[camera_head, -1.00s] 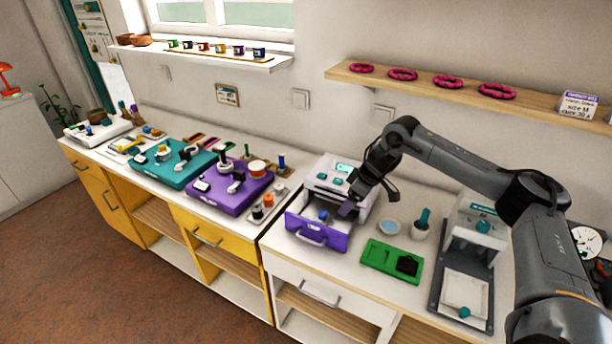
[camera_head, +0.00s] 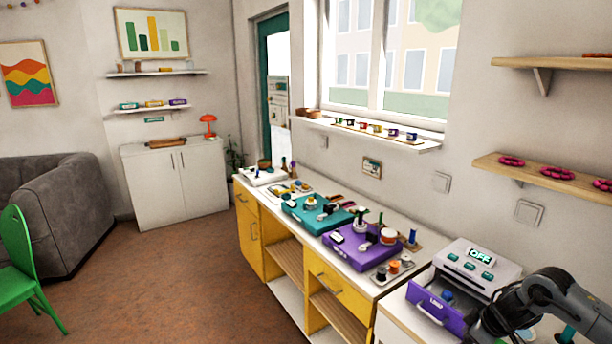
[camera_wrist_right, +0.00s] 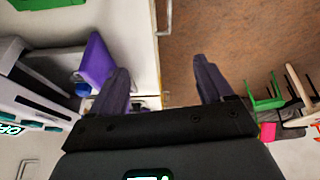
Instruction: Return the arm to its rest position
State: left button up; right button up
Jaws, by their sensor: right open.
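My right arm (camera_head: 560,300) comes in at the lower right of the head view, in front of the white machine with the "OFF" display (camera_head: 478,262). In the right wrist view my right gripper (camera_wrist_right: 164,84) has its two dark fingers wide apart, with nothing between them but the counter edge and floor behind. The machine's purple drawer (camera_head: 432,308) is pulled out, and something small and blue shows inside it. In the wrist view the drawer (camera_wrist_right: 97,62) is left of the fingers. My left gripper is not in view.
A yellow-fronted counter (camera_head: 337,290) holds a teal board (camera_head: 298,212) and a purple board (camera_head: 350,250) with several small parts. A wooden shelf (camera_head: 560,183) with pink rings is on the wall above the machine. The floor (camera_head: 190,280) in front is open.

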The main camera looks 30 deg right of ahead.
jog(key=w+a+f+n+t, duration=0.1)
jog(key=a+f+n, duration=0.1)
jog(key=a+f, duration=0.45)
jog(key=w+a+f+n, duration=0.2)
jog(key=a+f, duration=0.2)
jog(key=a, duration=0.5)
jog(key=s+a+f+t, duration=0.1)
jog(key=s+a+f, duration=0.1)
jog(key=a, duration=0.5)
jog(key=s+a+f+t, duration=0.1)
jog(key=s+a+f, duration=0.1)
jog(key=a, duration=0.6)
jog(key=s+a+r+m+g, duration=0.2)
jog(key=s+a+m, duration=0.1)
jog(key=s, duration=0.6)
jog(key=s+a+r+m+g, duration=0.2)
jog(key=s+a, duration=0.2)
jog(key=s, duration=0.4)
pick_arm(q)
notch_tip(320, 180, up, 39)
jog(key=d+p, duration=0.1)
jog(key=p, duration=3.7)
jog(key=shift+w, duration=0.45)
pick_arm(e)
notch_tip(320, 180, up, 38)
jog(key=shift+s+d+h, duration=0.2)
jog(key=shift+h, duration=0.1)
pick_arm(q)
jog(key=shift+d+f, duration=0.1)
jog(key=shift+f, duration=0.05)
